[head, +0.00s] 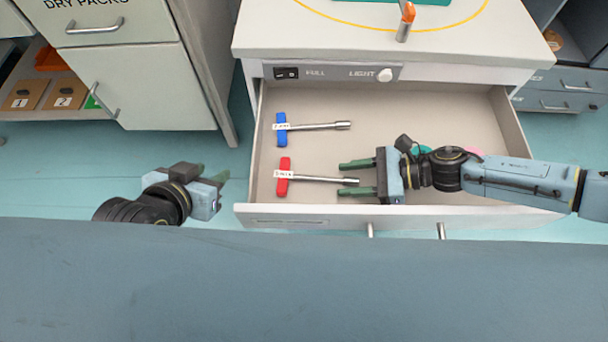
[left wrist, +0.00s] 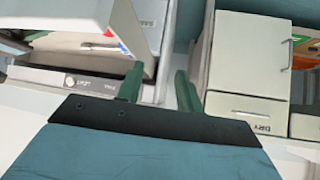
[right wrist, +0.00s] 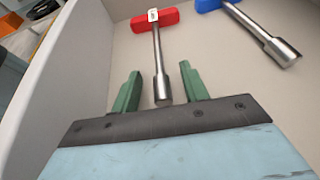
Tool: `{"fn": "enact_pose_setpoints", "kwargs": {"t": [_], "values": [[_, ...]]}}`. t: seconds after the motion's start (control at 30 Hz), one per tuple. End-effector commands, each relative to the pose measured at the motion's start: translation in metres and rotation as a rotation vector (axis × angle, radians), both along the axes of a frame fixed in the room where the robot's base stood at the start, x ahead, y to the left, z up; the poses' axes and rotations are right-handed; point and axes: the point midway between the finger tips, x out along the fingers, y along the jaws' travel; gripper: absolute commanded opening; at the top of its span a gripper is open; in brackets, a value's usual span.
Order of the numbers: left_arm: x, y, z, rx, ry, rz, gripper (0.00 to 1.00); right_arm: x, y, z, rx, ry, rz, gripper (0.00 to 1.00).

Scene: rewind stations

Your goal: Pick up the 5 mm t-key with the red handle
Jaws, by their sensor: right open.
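The red-handled t-key (head: 283,177) lies in the open drawer, its metal shaft pointing right. It also shows in the right wrist view (right wrist: 157,60), with a white label on the handle. My right gripper (head: 357,178) is open over the drawer. Its two green fingers stand either side of the shaft's free end, and the gap between them looks empty of contact. A blue-handled t-key (head: 281,130) lies behind the red one, also seen in the right wrist view (right wrist: 255,30). My left gripper (head: 224,175) is outside the drawer to the left; its fingers look apart in the left wrist view (left wrist: 160,85).
The drawer (head: 400,215) is pulled out under a white station top (head: 270,40). A panel (head: 330,72) with a switch and a light knob sits above it. An orange-tipped tool (head: 405,20) stands on top. A cabinet (head: 150,85) is at the left. The drawer's walls surround my right gripper.

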Motion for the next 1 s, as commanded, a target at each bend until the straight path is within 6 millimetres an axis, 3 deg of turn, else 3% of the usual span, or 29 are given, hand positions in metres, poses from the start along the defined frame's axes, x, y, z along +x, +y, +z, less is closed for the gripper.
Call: {"fn": "enact_pose_setpoints", "kwargs": {"t": [0.07,0.33,0.8,1.0], "values": [[0.0,0.0,0.0,0.0,0.001,0.0,0.36,0.0,0.0,0.0,0.0,0.0,0.0,0.37],[0.0,0.0,0.0,0.0,0.002,0.0,0.36,0.0,0.0,0.0,0.0,0.001,0.0,0.01],[-0.003,0.001,-0.001,0.005,0.021,0.001,0.36,0.0,0.0,0.004,0.001,0.001,0.0,0.0],[-0.023,0.011,-0.015,0.038,0.159,0.016,0.36,0.0,0.0,0.016,0.001,-0.001,0.0,0.0]]}}
